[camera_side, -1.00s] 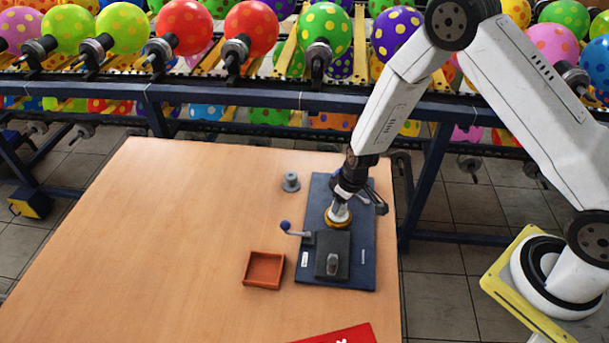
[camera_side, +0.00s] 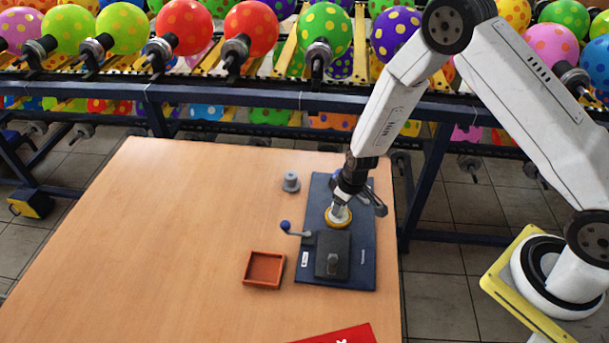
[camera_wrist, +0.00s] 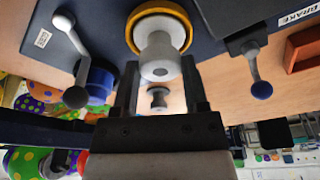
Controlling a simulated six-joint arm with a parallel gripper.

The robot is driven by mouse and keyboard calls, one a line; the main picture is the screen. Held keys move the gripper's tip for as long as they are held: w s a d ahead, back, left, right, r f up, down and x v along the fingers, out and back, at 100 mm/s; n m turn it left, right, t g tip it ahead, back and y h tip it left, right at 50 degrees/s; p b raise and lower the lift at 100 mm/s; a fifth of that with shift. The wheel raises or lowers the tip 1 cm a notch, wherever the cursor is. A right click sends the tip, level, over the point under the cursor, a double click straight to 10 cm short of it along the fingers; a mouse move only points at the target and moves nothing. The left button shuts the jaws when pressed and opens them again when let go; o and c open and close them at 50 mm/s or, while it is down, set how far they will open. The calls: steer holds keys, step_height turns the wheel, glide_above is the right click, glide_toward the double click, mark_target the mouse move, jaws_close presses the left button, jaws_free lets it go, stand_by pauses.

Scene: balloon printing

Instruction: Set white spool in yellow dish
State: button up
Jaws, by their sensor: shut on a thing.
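The white spool (camera_wrist: 160,58) is upright between the fingertips of my gripper (camera_wrist: 160,80), which is shut on it. In the wrist view its lower part sits within the rim of the yellow dish (camera_wrist: 180,14). In the side view the white spool (camera_side: 337,212) shows just above the yellow dish (camera_side: 339,222), under my gripper (camera_side: 341,205). Whether its base touches the dish floor is hidden. The dish stands on a dark blue base plate (camera_side: 364,262).
A grey spool-shaped piece (camera_side: 291,182) stands left of the plate. A black block (camera_side: 332,254) and a blue-knobbed lever (camera_side: 286,226) are in front of the dish. An orange tray (camera_side: 264,288) lies left of the plate. The table's left side is clear.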

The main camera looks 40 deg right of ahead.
steer(key=shift+f, duration=0.15)
steer(key=o, duration=1.1)
steer(key=shift+o, duration=0.2)
steer(key=shift+s+d+r, duration=0.1)
steer(key=shift+s+r, duration=0.1)
steer(key=shift+r, duration=0.85)
steer(key=shift+s+d+r, duration=0.1)
steer(key=shift+s+r, duration=0.05)
steer(key=shift+r, duration=0.95)
steer(key=shift+s+r, duration=0.2)
steer(key=shift+r, duration=0.85)
steer(key=shift+s+r, duration=0.2)
steer(key=shift+r, duration=0.45)
